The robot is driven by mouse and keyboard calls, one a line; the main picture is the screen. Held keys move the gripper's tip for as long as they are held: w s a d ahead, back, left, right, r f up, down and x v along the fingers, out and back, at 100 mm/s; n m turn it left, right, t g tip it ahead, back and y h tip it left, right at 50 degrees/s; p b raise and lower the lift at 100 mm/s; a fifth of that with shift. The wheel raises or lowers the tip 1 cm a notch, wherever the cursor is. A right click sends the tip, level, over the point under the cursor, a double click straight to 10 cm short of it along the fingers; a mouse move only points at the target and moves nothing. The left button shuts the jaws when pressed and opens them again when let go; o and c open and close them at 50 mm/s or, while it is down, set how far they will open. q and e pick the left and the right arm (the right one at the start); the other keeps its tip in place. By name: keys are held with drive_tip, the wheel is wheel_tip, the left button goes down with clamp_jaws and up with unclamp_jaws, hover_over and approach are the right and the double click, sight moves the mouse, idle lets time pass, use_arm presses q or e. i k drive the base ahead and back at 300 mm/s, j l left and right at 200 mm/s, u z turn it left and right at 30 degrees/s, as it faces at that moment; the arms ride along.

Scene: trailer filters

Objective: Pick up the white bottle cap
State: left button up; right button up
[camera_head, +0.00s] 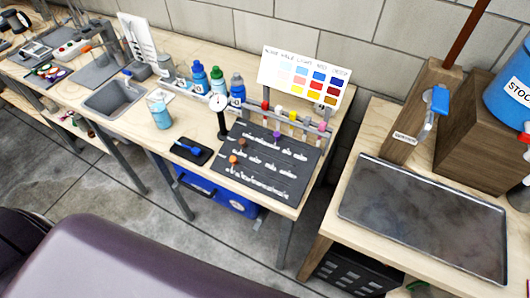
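I cannot single out a loose white bottle cap with certainty at this size. A small white cap (279,109) appears on top of one of the upright tubes in the rack at the back of the wooden bench, between a red-capped tube (265,106) and a yellow-capped tube (292,116). A round white disc (218,102) tops a black stand left of the dark labelled board (255,185). Several blue bottles (217,80) stand along the back. Neither of my grippers is in view.
A clear beaker with blue liquid (161,113) stands near a sink (115,97). A black tray (192,150) lies on the bench. A colour chart (304,77) stands behind the rack. A right-hand table holds a metal sheet (420,215) and a wooden box (470,130). A gap separates the tables.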

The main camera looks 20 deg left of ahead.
sight(158, 92)
drive_tip(key=u, duration=1.25)
drive_tip(key=i, duration=0.05)
